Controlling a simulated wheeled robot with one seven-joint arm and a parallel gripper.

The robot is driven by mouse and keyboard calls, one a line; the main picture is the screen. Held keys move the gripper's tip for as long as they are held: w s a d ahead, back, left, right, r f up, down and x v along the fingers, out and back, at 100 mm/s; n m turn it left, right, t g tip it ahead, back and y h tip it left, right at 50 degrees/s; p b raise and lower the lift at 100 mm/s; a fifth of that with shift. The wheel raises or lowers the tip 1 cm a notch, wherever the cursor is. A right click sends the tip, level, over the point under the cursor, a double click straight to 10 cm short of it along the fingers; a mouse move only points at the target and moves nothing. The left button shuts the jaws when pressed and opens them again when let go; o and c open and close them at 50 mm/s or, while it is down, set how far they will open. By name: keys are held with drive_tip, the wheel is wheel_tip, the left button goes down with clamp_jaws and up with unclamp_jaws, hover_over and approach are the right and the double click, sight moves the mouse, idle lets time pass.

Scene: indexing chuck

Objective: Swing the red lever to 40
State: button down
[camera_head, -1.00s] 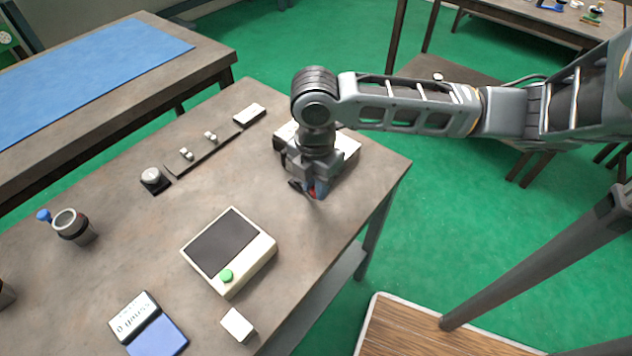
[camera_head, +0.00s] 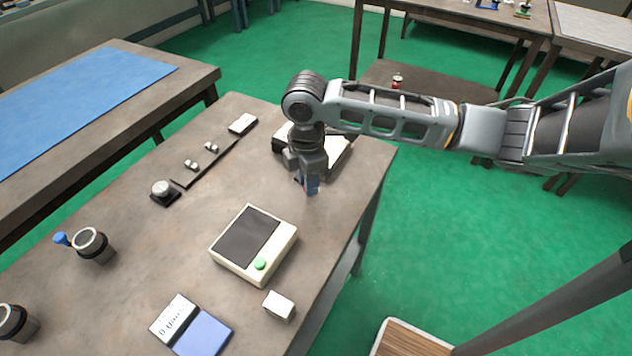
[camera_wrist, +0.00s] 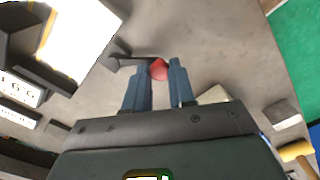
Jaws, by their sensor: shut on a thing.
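The red lever's rounded red knob (camera_wrist: 158,69) shows between my gripper's fingertips in the wrist view, at the end of a dark arm (camera_wrist: 128,58). My gripper (camera_wrist: 164,78) is shut on this knob. In the head view my gripper (camera_head: 308,188) points down at the far right part of the table, in front of a white-topped box (camera_head: 338,150) that my wrist partly hides. The knob is not clearly visible there. In the wrist view a white display with digits (camera_wrist: 22,88) shows at the left edge. I cannot read the lever's setting.
On the table (camera_head: 200,235) stand a cream device with a green button (camera_head: 253,243), a small white block (camera_head: 279,305), a scale-like display (camera_head: 175,318), a knob on a dark base (camera_head: 164,190) and a dark cup (camera_head: 93,245). The table's right edge is close to my gripper.

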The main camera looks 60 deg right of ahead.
drive_tip(key=shift+w+a+m, duration=0.2)
drive_tip(key=shift+m, duration=0.3)
drive_tip(key=c, duration=0.9)
unclamp_jaws()
drive_tip(key=shift+c, duration=0.2)
drive_tip(key=shift+r, duration=3.9)
